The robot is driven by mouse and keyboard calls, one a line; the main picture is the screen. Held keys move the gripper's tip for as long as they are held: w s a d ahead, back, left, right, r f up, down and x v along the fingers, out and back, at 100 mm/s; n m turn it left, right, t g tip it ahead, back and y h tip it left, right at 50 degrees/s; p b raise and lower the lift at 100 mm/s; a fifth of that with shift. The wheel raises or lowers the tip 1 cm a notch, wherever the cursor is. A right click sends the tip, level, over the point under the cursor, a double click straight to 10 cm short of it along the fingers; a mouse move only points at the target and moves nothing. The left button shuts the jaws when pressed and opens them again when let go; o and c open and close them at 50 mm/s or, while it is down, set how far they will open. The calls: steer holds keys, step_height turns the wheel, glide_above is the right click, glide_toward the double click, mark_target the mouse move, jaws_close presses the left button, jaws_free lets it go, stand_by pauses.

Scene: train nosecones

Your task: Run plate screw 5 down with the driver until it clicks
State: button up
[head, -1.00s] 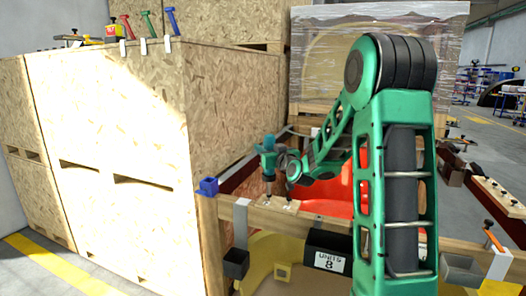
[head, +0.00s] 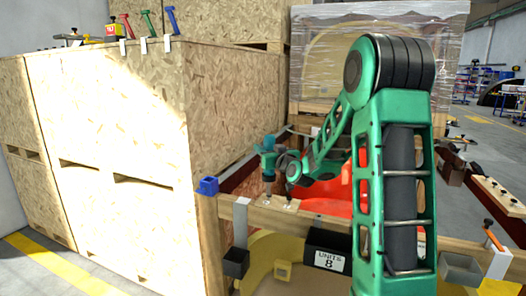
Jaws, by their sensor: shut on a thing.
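My gripper (head: 279,163) is at the end of the green arm, above the left part of the wooden frame. It is shut on the teal driver (head: 268,148). The driver stands upright, its tip pointing down at a light wooden plate (head: 283,204) on the frame's top beam. Small screws show on this plate, too small to number, and I cannot tell which one is plate screw 5. I cannot tell whether the tip touches a screw head. The gripper's jaws are partly hidden by the wrist.
A large wooden crate (head: 120,130) stands close on the left. A blue block (head: 208,186) sits at the beam's left end. A box marked UNIT 8 (head: 328,255) hangs below the beam. Another plate with screws (head: 498,194) lies at the right. A wrapped crate (head: 375,50) stands behind.

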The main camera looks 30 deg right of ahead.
steer(key=shift+f, duration=0.85)
stand_by(1.4)
